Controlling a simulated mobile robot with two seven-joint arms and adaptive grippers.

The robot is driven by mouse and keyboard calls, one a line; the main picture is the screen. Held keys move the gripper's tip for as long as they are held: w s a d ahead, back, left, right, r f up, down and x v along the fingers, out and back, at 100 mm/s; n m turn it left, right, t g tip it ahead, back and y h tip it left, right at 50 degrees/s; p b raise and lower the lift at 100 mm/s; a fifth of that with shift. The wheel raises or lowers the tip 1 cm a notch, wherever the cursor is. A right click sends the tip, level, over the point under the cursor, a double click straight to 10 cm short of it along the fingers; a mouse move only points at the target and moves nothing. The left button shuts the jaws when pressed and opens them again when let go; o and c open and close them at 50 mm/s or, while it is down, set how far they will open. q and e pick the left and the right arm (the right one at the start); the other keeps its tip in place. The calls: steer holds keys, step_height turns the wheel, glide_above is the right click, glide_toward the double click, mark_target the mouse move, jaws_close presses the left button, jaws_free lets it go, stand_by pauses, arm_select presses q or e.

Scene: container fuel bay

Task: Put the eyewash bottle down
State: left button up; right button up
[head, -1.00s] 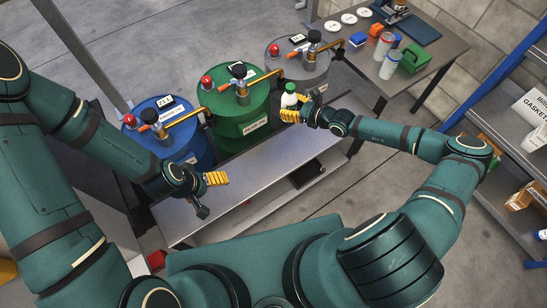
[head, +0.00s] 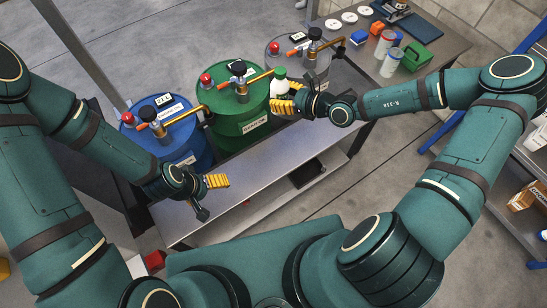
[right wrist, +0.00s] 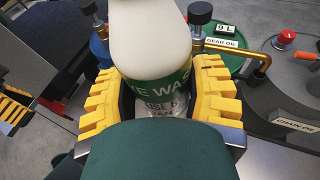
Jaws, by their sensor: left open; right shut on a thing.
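The eyewash bottle (head: 279,84) is white with a green band and shows in front of the green drum in the head view. My right gripper (head: 283,104) is shut on it. In the right wrist view the bottle (right wrist: 150,60) stands between the yellow fingers of the right gripper (right wrist: 155,105), and its lower end is hidden. My left gripper (head: 216,182) is open and empty above the left part of the metal bench (head: 250,185). I cannot tell whether the bottle touches any surface.
Blue (head: 185,145), green (head: 240,125) and grey (head: 318,62) drums with brass taps stand behind the bench. A side table (head: 440,45) at the upper right holds cups, a green box and other items. A shelf (head: 520,165) stands at the right. Most of the bench top is clear.

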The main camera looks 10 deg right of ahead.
steer(key=w+f+m+t+h+b, duration=0.1)
steer(key=w+f+m+h, duration=0.1)
steer(key=f, duration=0.5)
steer(key=w+f+m+t+h+b, duration=0.1)
steer(key=w+f+m+h, duration=0.1)
steer(key=f, duration=0.5)
steer(key=shift+w+d+t, duration=0.15)
steer(key=shift+w+t, duration=0.1)
steer(key=shift+t, duration=0.15)
steer(key=shift+s+d+f+m+t+h+b, duration=0.15)
steer(key=shift+f+m+h+b, duration=0.45)
steer(key=shift+f, duration=2.55)
steer(key=shift+w+d+f+m+t+h+b, duration=0.2)
steer(key=shift+f+b, duration=0.75)
steer(key=shift+f, duration=2.25)
steer(key=shift+s+d+f+m+t+h+b, duration=0.25)
steer(key=shift+f+h+b, duration=0.45)
steer(key=shift+f, duration=2.45)
steer(key=shift+a, duration=0.1)
steer(key=shift+f, duration=0.15)
steer(key=o, duration=1.1)
steer(key=shift+o, duration=0.8)
